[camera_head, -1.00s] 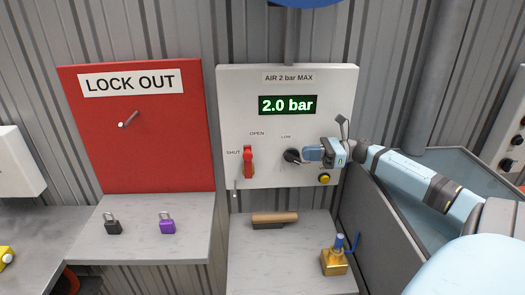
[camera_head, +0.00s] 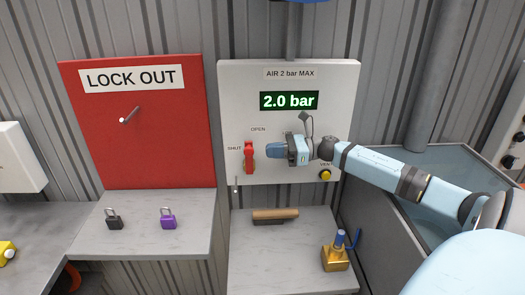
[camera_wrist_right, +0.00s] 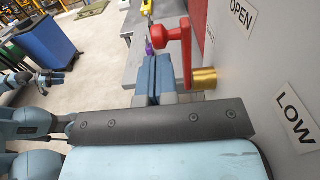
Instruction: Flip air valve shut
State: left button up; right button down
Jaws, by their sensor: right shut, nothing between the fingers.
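The air valve's red handle (camera_head: 249,157) stands upright on the white panel (camera_head: 335,95), under the OPEN label (camera_head: 258,129) and right of the SHUT label (camera_head: 234,148). In the right wrist view the red handle (camera_wrist_right: 186,57) stands out from a brass stem (camera_wrist_right: 205,78). My right gripper (camera_head: 269,151) is shut and empty, just right of the handle. In the right wrist view its fingers (camera_wrist_right: 151,68) are together beside the handle; whether they touch it I cannot tell. My left gripper (camera_wrist_right: 62,76) seems to show far left there, too small to read.
The display (camera_head: 289,101) reads 2.0 bar. A yellow button (camera_head: 325,175) sits below my right wrist. A red lock-out board (camera_head: 170,145) is at left, with black (camera_head: 114,219) and purple (camera_head: 168,218) padlocks on the ledge.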

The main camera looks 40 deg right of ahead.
aim_at(249, 162)
jog(key=shift+p+x, duration=0.4)
jog(key=shift+x, duration=1.15)
